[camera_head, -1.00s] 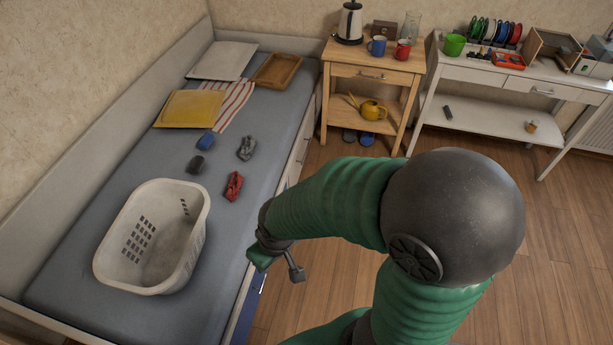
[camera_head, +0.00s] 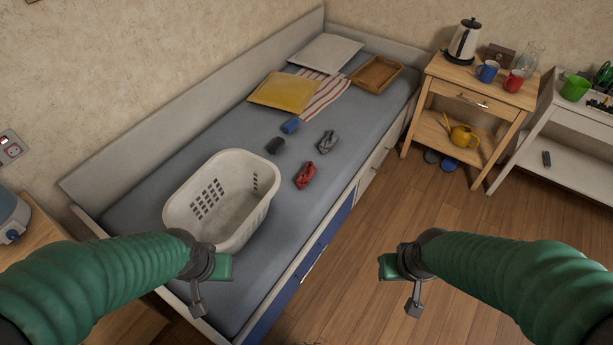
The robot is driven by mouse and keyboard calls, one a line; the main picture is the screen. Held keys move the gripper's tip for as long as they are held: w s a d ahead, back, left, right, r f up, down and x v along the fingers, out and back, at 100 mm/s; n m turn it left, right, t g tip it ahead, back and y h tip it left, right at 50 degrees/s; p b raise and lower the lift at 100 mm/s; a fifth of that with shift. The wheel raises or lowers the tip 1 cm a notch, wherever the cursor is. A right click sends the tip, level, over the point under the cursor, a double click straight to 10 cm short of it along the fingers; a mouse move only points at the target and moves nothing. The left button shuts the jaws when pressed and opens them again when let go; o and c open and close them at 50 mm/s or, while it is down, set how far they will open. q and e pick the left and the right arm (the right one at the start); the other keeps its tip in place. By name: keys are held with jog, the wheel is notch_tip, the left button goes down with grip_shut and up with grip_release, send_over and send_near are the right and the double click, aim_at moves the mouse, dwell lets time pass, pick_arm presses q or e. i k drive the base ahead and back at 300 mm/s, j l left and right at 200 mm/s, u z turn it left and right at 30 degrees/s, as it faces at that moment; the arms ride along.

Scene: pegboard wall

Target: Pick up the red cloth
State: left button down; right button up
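The red cloth (camera_head: 306,175) lies crumpled on the grey mattress (camera_head: 300,216), close to the bed's front edge and to the right of the white laundry basket. My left gripper (camera_head: 208,286) is open and empty, in front of the basket and well short of the cloth. My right gripper (camera_head: 398,290) is open and empty, over the floor in front of the bed and to the right of the cloth. Nothing hides the cloth.
The white basket (camera_head: 262,192) stands on the bed. A grey cloth (camera_head: 327,142), a dark roll (camera_head: 275,146) and a blue roll (camera_head: 290,126) lie behind the red cloth. A yellow cushion (camera_head: 285,92) and wooden tray (camera_head: 376,74) are farther back.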

aim_at(308, 171)
jog(key=u, duration=0.8)
jog(key=i+l+u, duration=0.1)
jog(key=l+u, duration=0.3)
jog(key=i+l+u, duration=0.1)
jog(key=l+u, duration=1)
jog(key=l, duration=0.45)
jog(key=k+l+u, duration=0.1)
jog(key=l, duration=0.35)
jog(key=k+l, duration=0.1)
jog(key=l, duration=0.35)
jog(key=u, duration=0.05)
